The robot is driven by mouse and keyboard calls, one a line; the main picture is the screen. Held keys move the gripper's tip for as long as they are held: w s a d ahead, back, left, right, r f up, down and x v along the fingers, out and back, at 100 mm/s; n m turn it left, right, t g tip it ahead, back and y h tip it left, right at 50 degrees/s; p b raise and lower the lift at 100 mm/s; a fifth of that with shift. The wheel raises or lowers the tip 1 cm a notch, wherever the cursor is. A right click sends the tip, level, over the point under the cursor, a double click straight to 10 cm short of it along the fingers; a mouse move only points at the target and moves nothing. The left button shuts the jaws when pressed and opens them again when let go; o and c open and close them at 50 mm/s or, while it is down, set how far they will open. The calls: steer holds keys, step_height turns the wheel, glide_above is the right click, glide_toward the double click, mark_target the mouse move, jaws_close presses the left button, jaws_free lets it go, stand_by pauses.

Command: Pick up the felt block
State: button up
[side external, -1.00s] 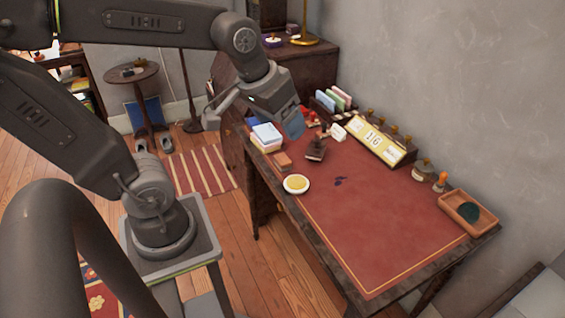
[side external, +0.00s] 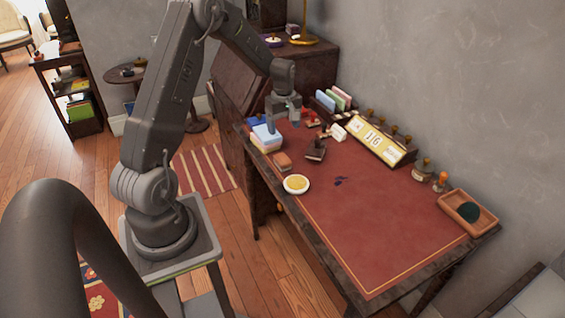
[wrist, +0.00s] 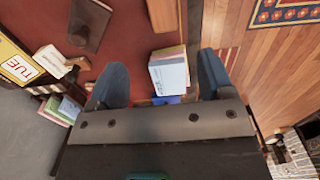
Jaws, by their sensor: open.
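My gripper (side external: 284,121) is open and points down over the far left corner of the desk, close to a stack of pastel paper pads (side external: 266,138). In the wrist view, the pad stack (wrist: 170,68) shows between my two spread fingers, with nothing gripped. A small orange-brown block (side external: 283,161) lies on the desk just in front of the stack; in the wrist view the block (wrist: 162,13) is at the top edge, beyond the fingertips. It may be the felt block, but I cannot tell its material. A dark brown knobbed block (side external: 316,150) stands to its right.
A round dish (side external: 296,184) sits near the desk's left edge. A yellow calendar (side external: 374,140), stamps and card holder (side external: 332,99) line the back. A tray (side external: 468,213) is at the right. The middle of the red desktop (side external: 370,225) is mostly clear.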

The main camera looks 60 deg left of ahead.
mark_target(283, 158)
steer(key=f, duration=1.3)
steer(key=shift+s+f, duration=0.2)
steer(key=shift+f, duration=0.05)
steer(key=c, duration=1)
